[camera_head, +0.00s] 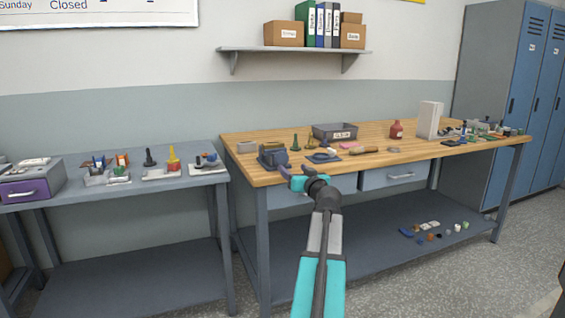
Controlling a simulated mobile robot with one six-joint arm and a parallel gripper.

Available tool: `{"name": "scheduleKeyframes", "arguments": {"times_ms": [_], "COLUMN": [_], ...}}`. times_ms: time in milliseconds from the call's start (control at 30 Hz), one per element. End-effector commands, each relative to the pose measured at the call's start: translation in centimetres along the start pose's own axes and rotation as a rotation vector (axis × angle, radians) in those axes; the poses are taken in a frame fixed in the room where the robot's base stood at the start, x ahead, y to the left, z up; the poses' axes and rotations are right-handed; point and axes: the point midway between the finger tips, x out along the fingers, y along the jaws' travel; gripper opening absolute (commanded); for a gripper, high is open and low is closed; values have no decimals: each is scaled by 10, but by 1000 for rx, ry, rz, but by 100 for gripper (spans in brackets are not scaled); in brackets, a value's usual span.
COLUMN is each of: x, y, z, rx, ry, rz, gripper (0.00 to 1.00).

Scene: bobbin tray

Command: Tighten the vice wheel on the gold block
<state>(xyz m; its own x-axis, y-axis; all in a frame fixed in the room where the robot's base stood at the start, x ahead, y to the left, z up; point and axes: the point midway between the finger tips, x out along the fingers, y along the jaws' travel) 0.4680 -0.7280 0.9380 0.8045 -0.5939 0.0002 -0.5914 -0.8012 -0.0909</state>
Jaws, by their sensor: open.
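A blue-grey vice (272,156) stands at the front left corner of the wooden workbench (400,134). Its wheel is too small to make out, and I cannot pick out a gold block in its jaws. My gripper (290,176) is open and empty at the bench's front edge, a little below and right of the vice in the picture. Whether it touches anything there is too small to tell.
A red-brown bottle (396,130) stands farther right. A grey table (130,191) adjoins at left.

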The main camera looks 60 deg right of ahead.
Motion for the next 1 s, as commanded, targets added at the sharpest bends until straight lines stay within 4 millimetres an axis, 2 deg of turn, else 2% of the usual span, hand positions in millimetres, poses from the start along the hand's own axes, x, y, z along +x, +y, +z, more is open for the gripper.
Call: {"name": "scheduleKeyframes", "arguments": {"times_ms": [300,1000], "x": [34,100], "y": [1,2], "z": [0,-1], "rx": [1,0], "ry": [0,0], "rz": [0,1], "gripper": [63,63]}}
